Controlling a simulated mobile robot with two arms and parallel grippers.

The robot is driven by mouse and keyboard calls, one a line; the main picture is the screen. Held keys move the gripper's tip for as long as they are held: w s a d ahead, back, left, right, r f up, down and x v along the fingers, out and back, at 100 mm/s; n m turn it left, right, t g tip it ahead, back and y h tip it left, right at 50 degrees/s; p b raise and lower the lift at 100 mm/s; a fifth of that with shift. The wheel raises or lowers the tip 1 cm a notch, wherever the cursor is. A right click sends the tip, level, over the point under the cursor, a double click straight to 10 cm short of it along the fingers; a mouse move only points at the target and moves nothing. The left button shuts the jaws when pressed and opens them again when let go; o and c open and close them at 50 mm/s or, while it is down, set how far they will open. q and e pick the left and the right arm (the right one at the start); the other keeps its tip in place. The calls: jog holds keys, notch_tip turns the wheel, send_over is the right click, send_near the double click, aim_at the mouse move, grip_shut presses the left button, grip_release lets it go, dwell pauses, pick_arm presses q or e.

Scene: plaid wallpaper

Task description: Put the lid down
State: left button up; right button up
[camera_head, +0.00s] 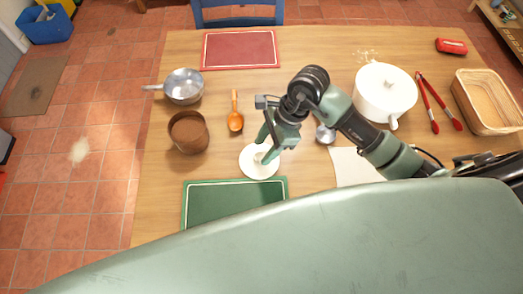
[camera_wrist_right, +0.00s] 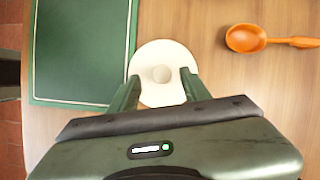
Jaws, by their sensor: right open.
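The lid (camera_head: 251,168) is a white round disc with a knob in the middle. It lies flat on the wooden table, at the far edge of the green placemat, which it seems to overlap slightly. In the right wrist view the lid (camera_wrist_right: 163,50) shows ahead of the fingers, its knob between them. My right gripper (camera_head: 264,154) is over the lid with its fingers spread on either side of the knob; it also shows in the right wrist view (camera_wrist_right: 159,82). It is open and holds nothing. My left gripper is not in view.
The green placemat (camera_head: 232,202) is in front. A brown pot (camera_head: 188,132), an orange spoon (camera_head: 235,121) and a metal saucepan (camera_head: 184,86) stand left. A white pot (camera_head: 384,97), red tongs (camera_head: 437,105) and a basket (camera_head: 488,101) are right. A red placemat (camera_head: 240,50) lies at the back.

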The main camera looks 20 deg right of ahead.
jog(key=v, duration=0.9)
jog(key=shift+r+b, duration=0.15)
jog(key=shift+b, duration=0.3)
jog(key=shift+d, duration=0.1)
